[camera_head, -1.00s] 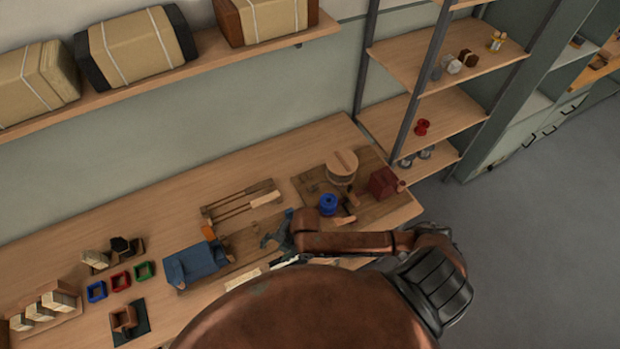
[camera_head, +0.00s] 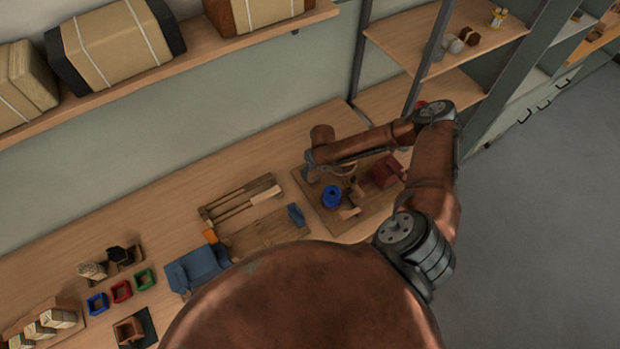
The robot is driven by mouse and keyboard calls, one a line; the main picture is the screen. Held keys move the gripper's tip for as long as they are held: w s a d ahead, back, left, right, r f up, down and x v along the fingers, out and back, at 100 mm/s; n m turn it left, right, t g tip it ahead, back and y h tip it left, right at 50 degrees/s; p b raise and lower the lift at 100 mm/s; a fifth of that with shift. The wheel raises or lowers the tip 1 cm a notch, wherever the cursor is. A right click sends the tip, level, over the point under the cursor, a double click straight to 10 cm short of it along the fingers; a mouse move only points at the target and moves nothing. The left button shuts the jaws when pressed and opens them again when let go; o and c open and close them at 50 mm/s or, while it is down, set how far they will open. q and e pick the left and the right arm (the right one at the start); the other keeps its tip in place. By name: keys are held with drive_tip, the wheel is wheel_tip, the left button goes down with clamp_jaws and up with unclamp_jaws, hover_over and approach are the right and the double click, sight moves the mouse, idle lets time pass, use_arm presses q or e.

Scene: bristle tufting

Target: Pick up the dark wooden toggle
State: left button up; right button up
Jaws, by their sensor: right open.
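My right gripper (camera_head: 311,174) is over the left rear part of a dark wooden board (camera_head: 371,213) at the right end of the bench. It is small in this view, and its jaws are open. I cannot make out the dark wooden toggle with certainty. A small dark speck seen earlier on that part of the board is now covered by the gripper. My right forearm partly hides a round wooden tub on the board. My left gripper is not in view.
On the board stand a blue spool (camera_head: 332,196), a small wooden tool (camera_head: 350,212) and a dark red box (camera_head: 386,171). Small coloured trays (camera_head: 122,291) stand further left.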

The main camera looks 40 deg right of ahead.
sight(315, 179)
drive_tip(key=shift+w+d+f, duration=0.2)
drive_tip(key=shift+d+f, duration=0.1)
drive_tip(key=shift+d, duration=0.05)
wheel_tip(315, 179, down, 2)
drive_tip(key=shift+s+f+p, duration=0.1)
drive_tip(key=shift+f+p, duration=0.05)
drive_tip(key=shift+p, duration=0.15)
drive_tip(key=f, duration=0.3)
drive_tip(key=shift+w+f+p, duration=0.3)
drive_tip(key=shift+w+p, duration=0.1)
drive_tip(key=shift+f, duration=0.45)
drive_tip(key=shift+c, duration=0.7)
drive_tip(key=c, duration=0.7)
drive_tip(key=shift+r, duration=0.1)
drive_tip(key=shift+c, duration=0.2)
